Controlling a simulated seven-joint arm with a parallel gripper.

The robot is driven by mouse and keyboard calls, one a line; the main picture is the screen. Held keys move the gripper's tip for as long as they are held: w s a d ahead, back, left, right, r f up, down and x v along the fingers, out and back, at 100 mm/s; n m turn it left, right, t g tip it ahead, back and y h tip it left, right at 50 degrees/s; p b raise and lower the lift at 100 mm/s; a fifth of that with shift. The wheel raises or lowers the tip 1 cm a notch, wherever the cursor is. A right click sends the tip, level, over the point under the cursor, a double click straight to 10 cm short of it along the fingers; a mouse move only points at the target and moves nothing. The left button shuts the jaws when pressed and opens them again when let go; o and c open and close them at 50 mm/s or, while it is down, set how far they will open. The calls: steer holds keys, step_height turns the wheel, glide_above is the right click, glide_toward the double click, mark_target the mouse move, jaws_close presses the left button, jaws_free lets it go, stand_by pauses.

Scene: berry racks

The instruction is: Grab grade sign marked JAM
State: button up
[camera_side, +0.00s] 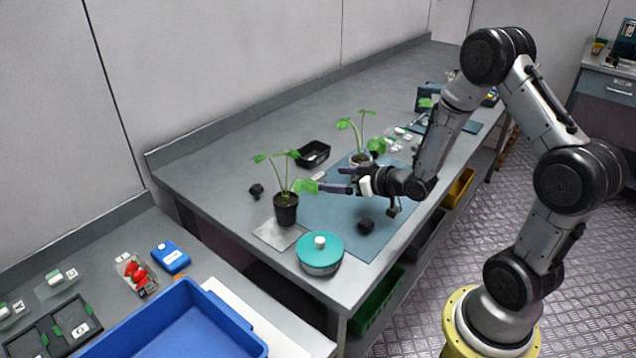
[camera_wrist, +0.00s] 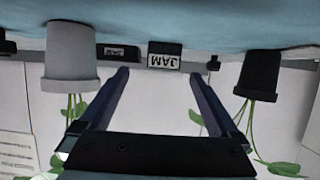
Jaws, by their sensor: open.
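The grade sign (camera_wrist: 164,55) is a small dark block with a white face marked JAM, upside down in the wrist view. It stands on the mat just ahead of my fingertips, roughly centred between them. In the side view, a small pale piece (camera_side: 318,177) at my fingertips appears to be the sign, partly hidden. My gripper (camera_side: 331,179) is open and empty, low over the blue mat and pointing left. Its two fingers also show in the wrist view (camera_wrist: 159,77). I cannot tell whether either finger touches the sign.
A plant in a black pot (camera_side: 286,210) and one in a white pot (camera_wrist: 70,55) stand either side of my gripper. A black tray (camera_side: 313,153), also labelled JAM, lies behind. A small black object (camera_side: 256,191), dark cube (camera_side: 366,225) and teal-lidded tin (camera_side: 320,256) are nearby.

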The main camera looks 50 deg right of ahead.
mark_target(319, 176)
steer(key=shift+a+r+x, duration=0.15)
steer(key=shift+x, duration=1.3)
steer(key=shift+a+r+x, duration=0.15)
steer(key=shift+x, duration=1.35)
steer(key=c, duration=1.4)
